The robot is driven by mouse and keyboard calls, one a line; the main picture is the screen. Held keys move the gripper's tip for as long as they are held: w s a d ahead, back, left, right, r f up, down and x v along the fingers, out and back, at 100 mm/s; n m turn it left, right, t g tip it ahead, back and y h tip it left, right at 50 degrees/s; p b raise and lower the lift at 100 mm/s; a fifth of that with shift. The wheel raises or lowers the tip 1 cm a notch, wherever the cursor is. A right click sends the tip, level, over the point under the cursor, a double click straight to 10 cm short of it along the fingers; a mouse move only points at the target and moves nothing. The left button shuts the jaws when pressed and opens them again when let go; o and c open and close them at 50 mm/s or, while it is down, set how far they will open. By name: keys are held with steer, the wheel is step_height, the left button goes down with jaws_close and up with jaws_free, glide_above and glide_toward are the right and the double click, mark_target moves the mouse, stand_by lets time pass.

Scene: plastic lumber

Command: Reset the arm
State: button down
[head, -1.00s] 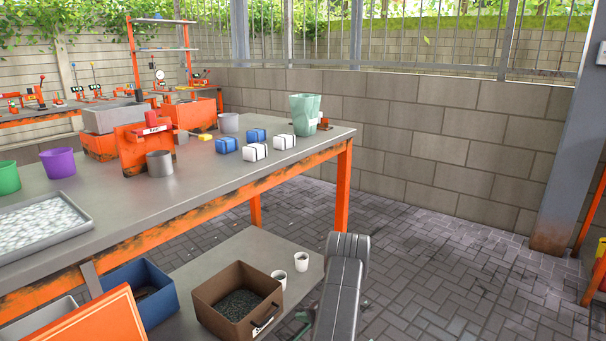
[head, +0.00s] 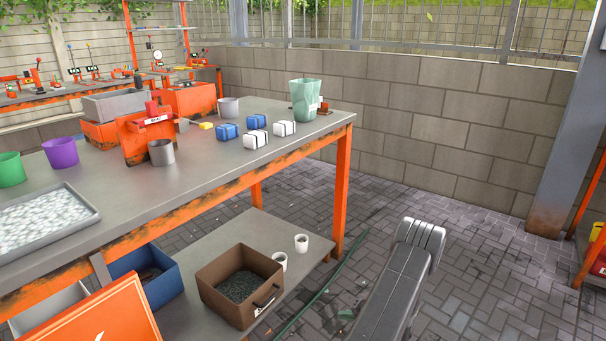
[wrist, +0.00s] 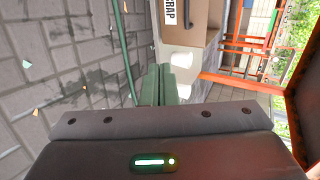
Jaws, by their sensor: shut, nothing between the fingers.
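My gripper (wrist: 159,84) shows in the wrist view, its two slim fingers close together with nothing held between them. The wrist view is turned on its side. The fingers point toward the two white cups (wrist: 184,62) and the brown box with a label (wrist: 192,22), apart from them as far as I can tell. In the head view my grey arm link (head: 398,280) stands at the lower right, over the paving; my gripper is out of that view.
The orange-legged workbench (head: 225,170) carries blue and white packs, pots and a tray (head: 45,222). Its lower shelf (head: 205,310) holds the brown box (head: 240,285), a blue box (head: 147,275) and white cups (head: 301,243). Open paving (head: 480,280) lies right.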

steer(key=shift+v, duration=0.8)
